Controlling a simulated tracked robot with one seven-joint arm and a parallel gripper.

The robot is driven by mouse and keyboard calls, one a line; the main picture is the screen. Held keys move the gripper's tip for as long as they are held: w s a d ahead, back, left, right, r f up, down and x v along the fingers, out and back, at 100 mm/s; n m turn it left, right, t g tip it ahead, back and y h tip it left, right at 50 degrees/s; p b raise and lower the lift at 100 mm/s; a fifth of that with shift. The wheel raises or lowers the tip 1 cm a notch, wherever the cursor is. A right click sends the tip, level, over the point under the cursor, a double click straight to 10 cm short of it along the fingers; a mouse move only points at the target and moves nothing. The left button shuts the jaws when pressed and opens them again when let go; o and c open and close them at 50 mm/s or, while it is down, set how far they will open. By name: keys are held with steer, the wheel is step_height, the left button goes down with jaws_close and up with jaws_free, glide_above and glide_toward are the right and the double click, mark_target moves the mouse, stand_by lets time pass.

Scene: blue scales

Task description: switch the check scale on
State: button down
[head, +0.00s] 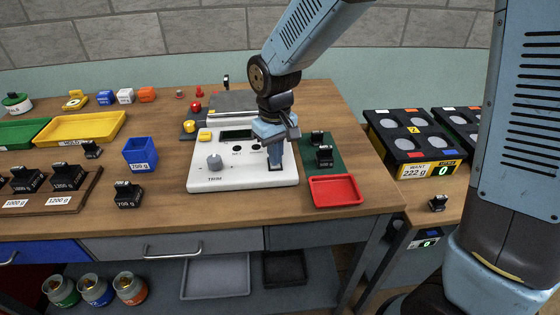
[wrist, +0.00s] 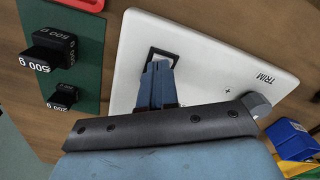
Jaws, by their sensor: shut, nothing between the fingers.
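The white check scale (head: 240,180) lies on the wooden bench, with a dark green display, a grey knob marked TRIM (head: 214,161) and small buttons; no lit digits show on it. The scale also fills the middle of the wrist view (wrist: 215,55). A black-framed rocker switch (wrist: 164,57) is at its front right part. My gripper (head: 276,168) points down over that part, shut and empty. In the wrist view its fingertips (wrist: 158,66) are at the switch and cover part of it; whether they touch it I cannot tell.
A green mat (head: 326,151) with black weights lies right of the scale. A red tray (head: 336,191) is at front right. A blue bin (head: 140,154) and a black 700 g weight (head: 128,195) stand to the left. Black-and-yellow units (head: 412,143) stand further right.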

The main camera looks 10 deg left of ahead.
steer(key=shift+f, duration=0.25)
stand_by(0.3)
steer(key=shift+r, duration=3.5)
steer(key=shift+d, duration=0.15)
steer(key=s+d+r+m+t, duration=0.25)
steer(key=d+r, duration=0.35)
steer(key=d, duration=0.6)
steer(key=s+d+r+m+t, duration=0.15)
steer(key=d+r+m, duration=0.35)
steer(key=d, duration=0.7)
steer(key=s+d+r+m+t, duration=0.1)
steer(key=s+d+r, duration=0.1)
steer(key=s+d, duration=0.5)
steer(key=shift+d+r+t, duration=0.15)
steer(key=shift+d+t, duration=0.15)
